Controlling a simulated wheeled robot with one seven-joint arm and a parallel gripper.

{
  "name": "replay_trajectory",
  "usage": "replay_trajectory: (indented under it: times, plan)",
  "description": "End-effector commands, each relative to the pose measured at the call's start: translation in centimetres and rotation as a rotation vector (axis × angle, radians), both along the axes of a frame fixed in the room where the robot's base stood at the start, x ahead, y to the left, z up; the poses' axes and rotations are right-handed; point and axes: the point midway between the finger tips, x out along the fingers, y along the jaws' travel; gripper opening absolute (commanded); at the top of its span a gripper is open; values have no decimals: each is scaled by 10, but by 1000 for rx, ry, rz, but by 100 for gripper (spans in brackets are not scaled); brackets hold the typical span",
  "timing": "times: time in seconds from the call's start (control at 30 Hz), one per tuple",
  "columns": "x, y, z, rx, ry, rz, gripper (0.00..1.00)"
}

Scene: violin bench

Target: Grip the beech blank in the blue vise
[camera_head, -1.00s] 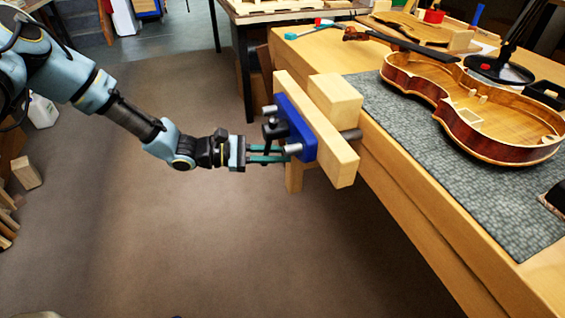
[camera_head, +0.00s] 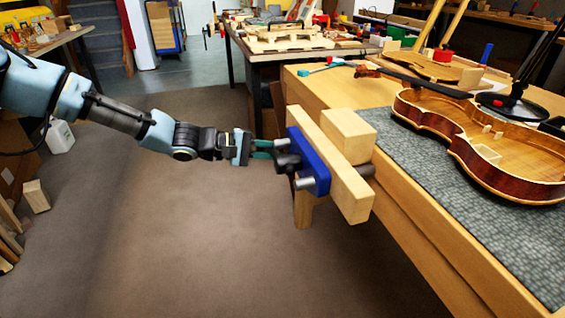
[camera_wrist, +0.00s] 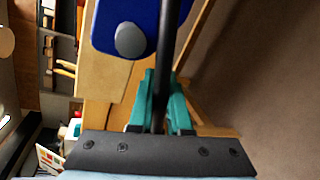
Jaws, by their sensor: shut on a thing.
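The blue vise (camera_head: 309,162) is mounted on the bench's side, with a long pale wooden jaw board (camera_head: 332,165). The beech blank (camera_head: 349,137), a pale block, stands behind that board on the bench side. Whether it is clamped there or a gap remains, I cannot tell. My gripper (camera_head: 272,149) is in front of the vise, its teal fingers at the dark handle. In the wrist view the fingers (camera_wrist: 160,98) are shut around the dark handle bar (camera_wrist: 167,45), beside the blue vise plate (camera_wrist: 112,20). The blank is not clearly seen there.
The workbench (camera_head: 430,225) carries a grey mat (camera_head: 500,250) with an open violin body (camera_head: 480,150) on it. A second table (camera_head: 300,55) with wooden parts stands behind. The brown floor (camera_head: 190,245) in front of the vise is clear.

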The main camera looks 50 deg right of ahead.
Motion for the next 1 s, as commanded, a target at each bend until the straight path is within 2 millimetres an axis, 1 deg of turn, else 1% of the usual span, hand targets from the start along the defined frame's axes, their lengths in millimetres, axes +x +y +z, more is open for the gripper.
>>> replay_trajectory:
  times: [0.03, 0.1, 0.3, 0.7, 0.73, 0.97, 1.0]
  plan:
    - [4, 1, -1, -8, -17, 4, 0]
    - [5, 1, 1, -19, -35, 6, 0]
    - [6, 0, 5, -36, -59, 5, 0]
    - [6, 0, 5, -37, -62, 6, 0]
    - [6, 0, 5, -37, -62, 6, 20]
    - [4, -1, 7, -39, -60, 3, 46]
    - [4, -1, 7, -39, -60, 3, 47]
